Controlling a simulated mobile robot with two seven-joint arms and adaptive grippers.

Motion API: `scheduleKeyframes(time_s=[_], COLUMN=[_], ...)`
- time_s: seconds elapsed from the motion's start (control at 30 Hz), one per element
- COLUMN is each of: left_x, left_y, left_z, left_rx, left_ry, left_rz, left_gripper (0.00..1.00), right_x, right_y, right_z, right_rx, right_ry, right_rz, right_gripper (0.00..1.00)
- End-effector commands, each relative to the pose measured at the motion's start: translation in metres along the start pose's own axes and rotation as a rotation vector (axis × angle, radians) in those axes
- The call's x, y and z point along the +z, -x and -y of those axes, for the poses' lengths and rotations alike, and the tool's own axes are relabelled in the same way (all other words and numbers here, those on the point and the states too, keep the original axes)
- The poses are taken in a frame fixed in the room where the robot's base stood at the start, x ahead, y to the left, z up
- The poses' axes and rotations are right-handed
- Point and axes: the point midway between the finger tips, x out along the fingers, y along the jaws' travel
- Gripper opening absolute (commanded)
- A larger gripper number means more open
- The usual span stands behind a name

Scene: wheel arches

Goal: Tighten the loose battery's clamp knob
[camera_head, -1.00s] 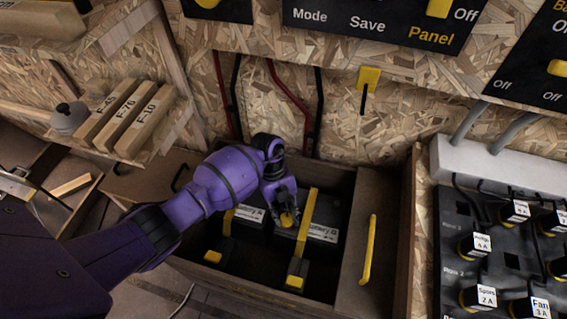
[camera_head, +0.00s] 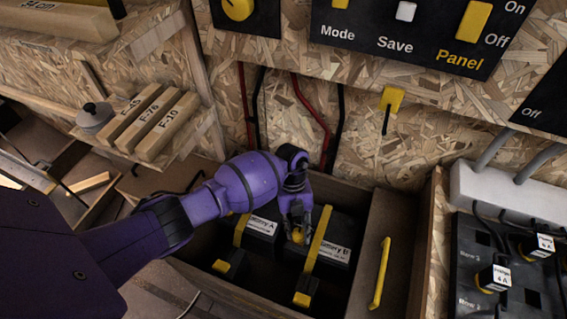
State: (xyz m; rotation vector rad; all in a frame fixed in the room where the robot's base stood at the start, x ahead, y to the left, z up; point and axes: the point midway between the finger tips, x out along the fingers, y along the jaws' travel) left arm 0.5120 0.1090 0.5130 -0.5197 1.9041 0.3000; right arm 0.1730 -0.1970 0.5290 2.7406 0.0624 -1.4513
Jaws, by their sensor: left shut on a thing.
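Two dark batteries sit in an open wooden box, each crossed by a yellow strap. Battery A (camera_head: 262,226) is on the left and Battery B (camera_head: 336,252) on the right, both with white labels. My left gripper (camera_head: 298,235) reaches down over Battery B and is shut on a yellow knob (camera_head: 297,237) beside its strap (camera_head: 319,239). The fingers partly hide the knob. Yellow-ended blocks show at the front ends of the straps, at the left (camera_head: 221,266) and right (camera_head: 302,299). My right gripper is not in view.
The box's wooden wall (camera_head: 215,287) surrounds the batteries. A lid with a yellow handle (camera_head: 380,273) is at its right. Red and black cables (camera_head: 312,105) run down the back wall. A fuse panel (camera_head: 500,270) stands at the right, wooden blocks (camera_head: 150,122) at the left.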

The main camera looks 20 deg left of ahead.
Motion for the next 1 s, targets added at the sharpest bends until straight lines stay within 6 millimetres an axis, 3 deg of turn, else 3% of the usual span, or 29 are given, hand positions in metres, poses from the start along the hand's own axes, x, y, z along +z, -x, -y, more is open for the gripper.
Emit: scheduleKeyframes(time_s=[0.03,0.5,1.0], left_x=[0.0033,0.0051,0.0051], left_y=[-0.0018,-0.0016,-0.0014], left_z=[-0.0079,-0.007,-0.0071], left_rx=[0.037,0.136,0.152], left_ry=[-0.025,-0.259,-0.297], left_rz=[-0.001,-0.01,-0.012], left_gripper=[0.01,0.01,0.01], right_x=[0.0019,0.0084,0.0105], right_y=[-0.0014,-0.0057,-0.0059], right_z=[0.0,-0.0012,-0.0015], right_rx=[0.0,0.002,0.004], right_ry=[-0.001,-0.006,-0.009], right_rz=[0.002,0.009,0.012], right_gripper=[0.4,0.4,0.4])
